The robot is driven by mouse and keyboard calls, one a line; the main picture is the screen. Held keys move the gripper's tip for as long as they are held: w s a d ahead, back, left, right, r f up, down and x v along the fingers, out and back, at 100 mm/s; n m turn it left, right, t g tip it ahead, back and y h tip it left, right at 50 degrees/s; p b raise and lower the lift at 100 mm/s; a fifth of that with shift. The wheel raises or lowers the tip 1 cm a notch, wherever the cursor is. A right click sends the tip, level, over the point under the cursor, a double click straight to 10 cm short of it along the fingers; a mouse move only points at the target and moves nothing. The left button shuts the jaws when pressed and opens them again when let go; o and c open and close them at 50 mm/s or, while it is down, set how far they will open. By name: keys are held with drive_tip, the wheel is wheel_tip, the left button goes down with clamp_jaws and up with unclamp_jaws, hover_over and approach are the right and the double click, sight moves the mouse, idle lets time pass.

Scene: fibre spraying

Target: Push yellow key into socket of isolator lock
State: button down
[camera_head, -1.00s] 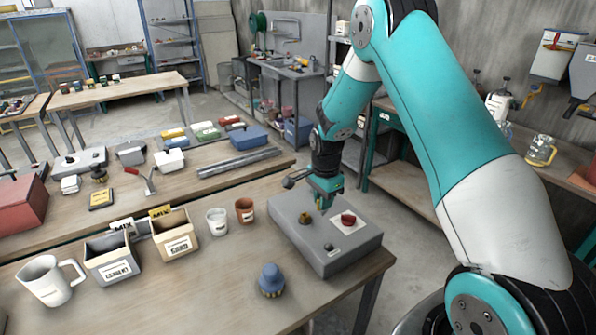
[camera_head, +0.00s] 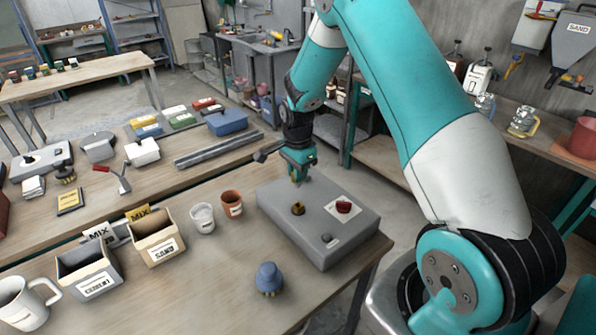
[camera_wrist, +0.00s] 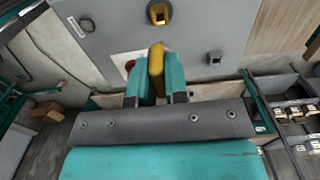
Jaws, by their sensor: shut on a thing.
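My gripper (camera_head: 298,172) is shut on the yellow key (camera_wrist: 156,72), held between its teal fingers above the back of the grey isolator box (camera_head: 290,238). The key's free end points toward the box's brass-coloured socket (camera_head: 298,208), which also shows at the top of the wrist view (camera_wrist: 158,13). Key and socket appear apart, with a gap between them. In the head view the key is small and mostly hidden by the gripper. A red button (camera_head: 344,206) on a white plate sits to the right of the socket; in the wrist view the fingers partly cover it.
A small grey fitting (camera_head: 327,239) is near the box's front. A terracotta cup (camera_head: 232,203), a white cup (camera_head: 203,217) and the sand bin (camera_head: 157,238) stand to the left.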

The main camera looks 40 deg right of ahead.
sight(298, 187)
drive_tip(key=shift+f+b, duration=1.95)
drive_tip(key=shift+f, duration=0.95)
drive_tip(key=shift+f+b, duration=1.2)
drive_tip(key=shift+f, duration=0.35)
drive_tip(key=c, duration=1.1)
unclamp_jaws()
drive_tip(key=shift+o, duration=0.2)
drive_tip(key=shift+r, duration=0.15)
wheel_tip(298, 187, up, 17)
drive_tip(key=b, duration=0.4)
drive_tip(key=shift+r, duration=0.15)
